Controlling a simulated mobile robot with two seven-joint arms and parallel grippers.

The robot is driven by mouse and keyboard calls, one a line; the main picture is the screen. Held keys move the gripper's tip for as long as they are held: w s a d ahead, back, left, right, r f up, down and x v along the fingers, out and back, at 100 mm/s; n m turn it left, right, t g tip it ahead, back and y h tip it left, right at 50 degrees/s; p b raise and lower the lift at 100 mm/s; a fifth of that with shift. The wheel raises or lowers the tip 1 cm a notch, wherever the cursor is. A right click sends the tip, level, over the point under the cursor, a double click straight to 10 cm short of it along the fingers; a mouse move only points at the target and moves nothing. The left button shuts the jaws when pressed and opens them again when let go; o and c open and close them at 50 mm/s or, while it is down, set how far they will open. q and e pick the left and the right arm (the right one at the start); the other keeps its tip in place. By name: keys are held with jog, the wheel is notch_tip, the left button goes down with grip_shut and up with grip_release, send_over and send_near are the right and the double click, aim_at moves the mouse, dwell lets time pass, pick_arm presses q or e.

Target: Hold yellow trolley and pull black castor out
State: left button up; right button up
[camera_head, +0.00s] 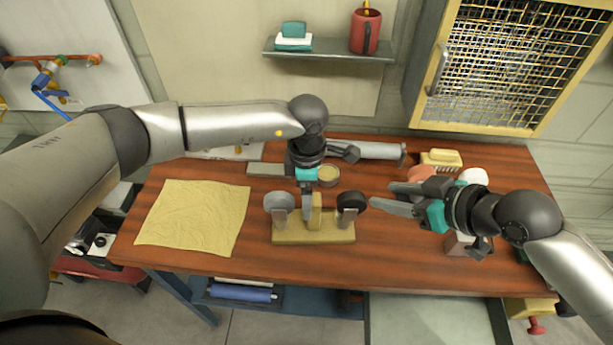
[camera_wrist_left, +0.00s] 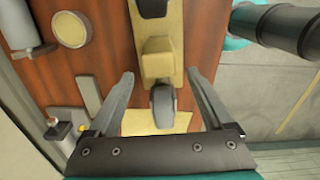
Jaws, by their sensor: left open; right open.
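The yellow trolley (camera_head: 290,238) stands on the wooden table, with an upright yellow post (camera_head: 316,212) in its middle. The black castor (camera_head: 352,201) sits upright at its right end, and a grey castor (camera_head: 276,202) at its left end. My left gripper (camera_head: 306,212) points down over the trolley near the post, open. In the left wrist view its spread fingers are on either side of the grey castor (camera_wrist_left: 163,105), with gaps; the yellow post (camera_wrist_left: 157,58) is beyond. My right gripper (camera_head: 381,195) is open and empty, fingers pointing left, just right of the black castor and apparently apart from it.
A yellow cloth (camera_head: 192,217) lies left of the trolley. Behind it are a round tin (camera_head: 328,175) and a grey cylinder (camera_head: 378,150). A yellow-topped brush (camera_head: 441,159) lies at the back right. A box (camera_head: 460,243) stands under my right wrist. The front strip is clear.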

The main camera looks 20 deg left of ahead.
pick_arm(q)
notch_tip(320, 180, down, 6)
jog(key=shift+r, duration=0.1)
dwell(0.4)
grip_shut()
dwell(0.5)
dwell(0.6)
